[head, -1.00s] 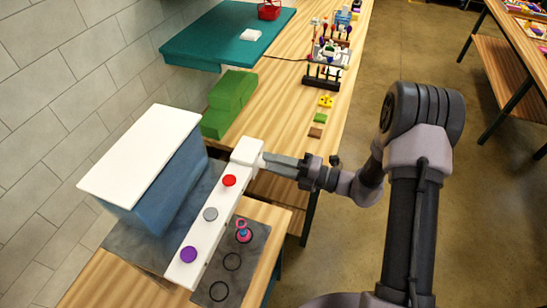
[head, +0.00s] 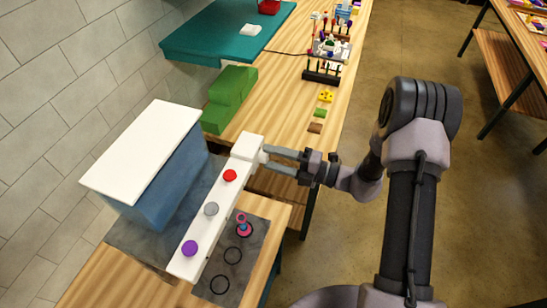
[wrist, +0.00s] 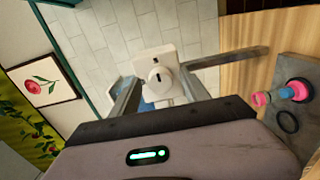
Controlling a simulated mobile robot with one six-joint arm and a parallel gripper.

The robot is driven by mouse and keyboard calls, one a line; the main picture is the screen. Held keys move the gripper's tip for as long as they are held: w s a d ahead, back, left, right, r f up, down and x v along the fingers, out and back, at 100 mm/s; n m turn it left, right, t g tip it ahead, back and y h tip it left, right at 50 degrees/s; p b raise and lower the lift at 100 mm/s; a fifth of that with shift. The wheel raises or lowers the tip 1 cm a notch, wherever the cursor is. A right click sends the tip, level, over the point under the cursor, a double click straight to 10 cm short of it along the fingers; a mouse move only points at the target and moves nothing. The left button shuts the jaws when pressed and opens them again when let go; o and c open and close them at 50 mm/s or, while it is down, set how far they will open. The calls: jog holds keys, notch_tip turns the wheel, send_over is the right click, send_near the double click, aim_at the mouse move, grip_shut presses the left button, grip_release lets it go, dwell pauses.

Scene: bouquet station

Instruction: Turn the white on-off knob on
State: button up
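The white knob (wrist: 158,78) sits on the end face of the white control bar (wrist: 148,56) and shows a dark mark near its middle. In the head view the bar (head: 222,200) runs diagonally, with the knob on its far end (head: 263,157). My gripper (head: 267,159) reaches in from the right with its fingers apart. In the wrist view my gripper (wrist: 161,76) is open, with one finger on each side of the knob and gaps visible. I cannot tell whether the knob is on or off.
Red (head: 230,175), grey (head: 211,208) and purple (head: 190,248) knobs sit on the bar's top. A blue box with a white top (head: 145,150) stands left of it. A grey plate with rings (head: 217,267) lies to its right. Green blocks (head: 228,100) stand behind.

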jog(key=shift+d, duration=0.1)
jog(key=b+v, duration=0.1)
jog(key=v, duration=1.6)
jog(key=shift+d, duration=0.15)
